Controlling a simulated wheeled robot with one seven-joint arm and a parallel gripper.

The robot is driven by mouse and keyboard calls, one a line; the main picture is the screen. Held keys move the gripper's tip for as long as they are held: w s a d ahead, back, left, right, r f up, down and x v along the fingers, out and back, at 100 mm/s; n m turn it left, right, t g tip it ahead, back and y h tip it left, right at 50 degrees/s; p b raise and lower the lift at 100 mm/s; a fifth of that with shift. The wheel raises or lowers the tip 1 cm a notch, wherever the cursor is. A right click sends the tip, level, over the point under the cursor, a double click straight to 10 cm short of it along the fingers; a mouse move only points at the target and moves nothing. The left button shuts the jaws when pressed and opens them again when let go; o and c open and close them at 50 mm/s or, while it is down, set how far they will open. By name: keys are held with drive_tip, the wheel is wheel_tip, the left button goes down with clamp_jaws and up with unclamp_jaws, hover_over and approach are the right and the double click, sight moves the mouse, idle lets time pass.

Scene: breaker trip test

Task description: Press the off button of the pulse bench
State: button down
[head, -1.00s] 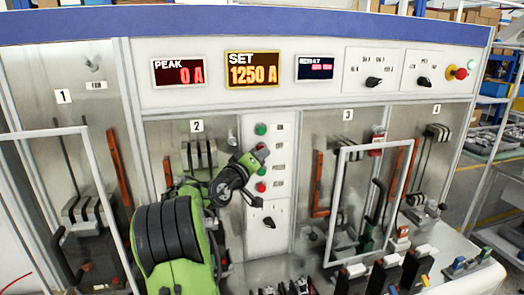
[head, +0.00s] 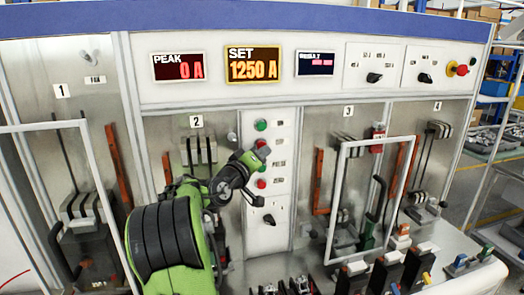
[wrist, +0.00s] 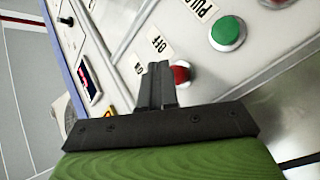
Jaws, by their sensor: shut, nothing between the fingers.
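The pulse bench's off button is a red round button (head: 260,143) in the upper part of the narrow white button panel in the head view. In the wrist view my gripper's fingers (wrist: 158,68) are together. I cannot tell whether they touch the button or panel.
A green button (head: 261,125) sits above the off button. Another green button (wrist: 227,32) shows beside a partly cut label in the wrist view. A lower red button (head: 261,184) and a knob (head: 269,219) are on the same panel. A white-framed guard (head: 340,200) stands right.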

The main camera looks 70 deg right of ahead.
drive_tip(key=shift+s+a+b, duration=0.45)
drive_tip(key=shift+a+b, duration=0.05)
drive_tip(key=shift+a, duration=0.2)
drive_tip(key=shift+s+a+b, duration=0.4)
drive_tip(key=shift+a+b, duration=0.15)
drive_tip(key=shift+a, duration=0.2)
drive_tip(key=shift+s+a+b, duration=0.45)
drive_tip(key=shift+a+b, duration=0.05)
drive_tip(key=shift+a, duration=0.2)
